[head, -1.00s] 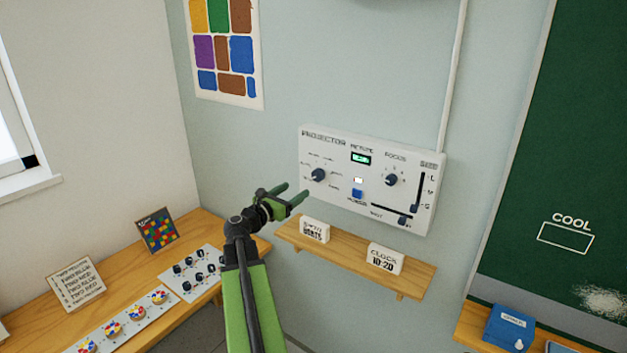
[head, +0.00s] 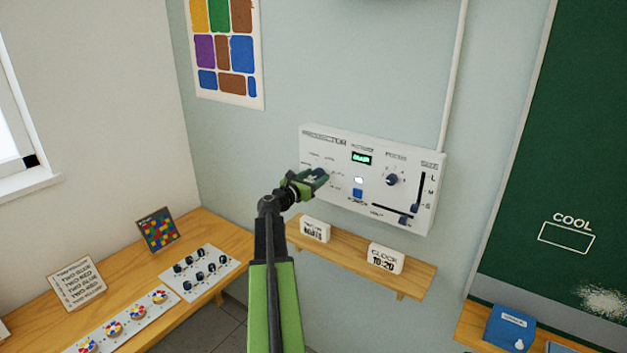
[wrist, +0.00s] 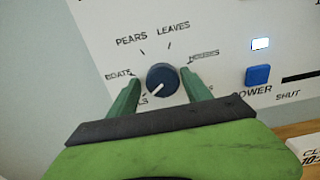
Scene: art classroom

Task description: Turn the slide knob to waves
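The slide knob (wrist: 165,74) is a round dark blue dial on the white projector panel (head: 340,140). Its white pointer line aims down-left, near a label ending in "LS" that is partly covered by my left finger. The labels boats, pears, leaves and houses read around it; another at lower right is mostly hidden, and I cannot read "waves". My gripper (wrist: 160,77) is open, one finger on each side of the knob, with a visible gap on the left. In the head view my gripper (head: 320,177) covers most of the knob.
Right of the knob are a lit white lamp (wrist: 261,44), a blue power button (wrist: 258,75), a focus knob (head: 392,179) and sliders. A green display (head: 361,158) is above. Below, a wooden shelf (head: 345,258) holds two small signs, including a clock (head: 385,258).

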